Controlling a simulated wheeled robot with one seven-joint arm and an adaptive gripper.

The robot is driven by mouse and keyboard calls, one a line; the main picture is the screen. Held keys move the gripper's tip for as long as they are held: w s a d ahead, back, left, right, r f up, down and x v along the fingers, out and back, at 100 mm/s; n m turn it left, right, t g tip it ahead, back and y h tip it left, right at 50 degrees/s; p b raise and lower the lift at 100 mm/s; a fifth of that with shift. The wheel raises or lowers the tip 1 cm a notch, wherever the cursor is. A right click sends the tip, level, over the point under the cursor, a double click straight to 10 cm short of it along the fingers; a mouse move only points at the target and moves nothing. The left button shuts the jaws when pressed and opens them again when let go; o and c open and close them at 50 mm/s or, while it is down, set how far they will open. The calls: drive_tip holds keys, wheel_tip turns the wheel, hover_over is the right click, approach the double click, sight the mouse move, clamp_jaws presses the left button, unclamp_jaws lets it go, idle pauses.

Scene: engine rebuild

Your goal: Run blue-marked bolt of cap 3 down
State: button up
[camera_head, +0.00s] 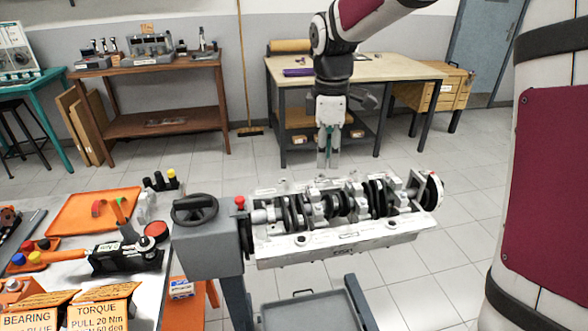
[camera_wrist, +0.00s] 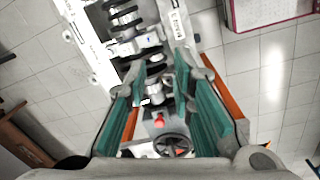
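The white engine block (camera_head: 385,237) is fixed on the stand with its crankshaft (camera_head: 335,206) and several pale bearing caps facing up. My gripper (camera_head: 329,164) hangs pointing down above the far side of the block, clear of it. In the wrist view my gripper's (camera_wrist: 160,75) green-padded fingers are apart, with nothing held between them. The crankshaft (camera_wrist: 155,85) and a pale cap (camera_wrist: 147,41) show beyond the fingertips. I cannot tell which cap is cap 3. I cannot make out a blue-marked bolt; the bolt heads are too small.
A grey stand head with a dark handwheel (camera_head: 195,208) and red knob (camera_head: 240,202) adjoins the block's left end. A bench at left carries an orange tray (camera_head: 95,212), tools and signs (camera_head: 98,308). A grey tray (camera_head: 318,312) sits below the block. Open floor lies behind it.

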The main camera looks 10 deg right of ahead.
sight(320, 205)
drive_tip(key=shift+n, duration=0.8)
drive_tip(key=w+f, duration=0.1)
drive_tip(key=f, duration=0.4)
drive_tip(key=w+f, duration=0.1)
drive_tip(key=f, duration=0.5)
drive_tip(key=w+f, duration=0.1)
drive_tip(key=f, duration=0.4)
drive_tip(key=shift+w+f, duration=0.1)
drive_tip(key=shift+f, duration=0.2)
clamp_jaws()
